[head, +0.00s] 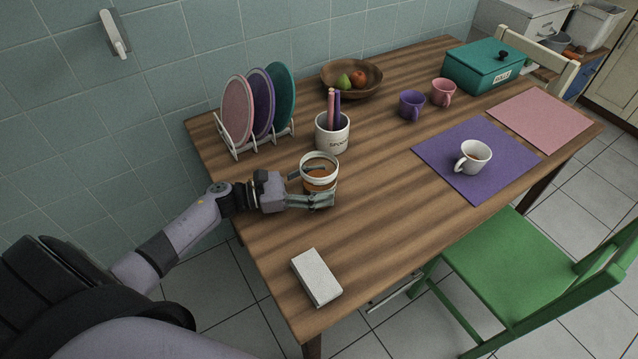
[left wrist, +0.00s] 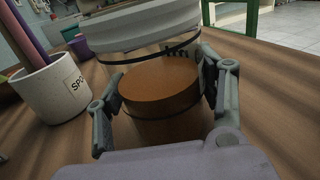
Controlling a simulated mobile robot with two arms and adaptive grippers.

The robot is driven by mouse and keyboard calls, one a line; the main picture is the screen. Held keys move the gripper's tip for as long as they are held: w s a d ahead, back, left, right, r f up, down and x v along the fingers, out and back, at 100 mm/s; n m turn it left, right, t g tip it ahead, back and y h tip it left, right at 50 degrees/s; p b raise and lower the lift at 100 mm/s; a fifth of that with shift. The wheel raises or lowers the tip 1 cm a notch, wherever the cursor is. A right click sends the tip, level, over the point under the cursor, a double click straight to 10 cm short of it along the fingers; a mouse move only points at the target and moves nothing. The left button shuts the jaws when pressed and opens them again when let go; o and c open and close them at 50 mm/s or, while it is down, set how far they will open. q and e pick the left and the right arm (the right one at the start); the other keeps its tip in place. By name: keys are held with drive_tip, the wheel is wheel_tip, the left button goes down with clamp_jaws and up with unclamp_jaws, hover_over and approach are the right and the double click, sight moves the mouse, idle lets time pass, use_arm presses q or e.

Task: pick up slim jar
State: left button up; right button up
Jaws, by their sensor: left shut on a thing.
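The slim jar (head: 320,183) stands upright near the table's left side, with a pale rim or lid and orange-brown contents. In the left wrist view the jar (left wrist: 160,92) fills the middle, its pale top and dark wire above the brown part. My left gripper (head: 322,197) is shut on the jar from the left, with a finger on each side of it. The fingers also show in the left wrist view (left wrist: 165,100). Whether the jar's base touches the table is hard to tell. My right gripper is not in view.
A white spoon pot (head: 333,136) stands close behind the jar, and a plate rack (head: 239,152) is further left. A white box (head: 316,277) lies at the front. A purple mat (head: 440,150) with a white cup (head: 474,157) lies right. Wood between is clear.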

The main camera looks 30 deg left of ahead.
use_arm(q)
drive_tip(key=shift+r, duration=0.2)
wheel_tip(320, 180, up, 20)
drive_tip(key=shift+f, duration=0.25)
idle(0.9)
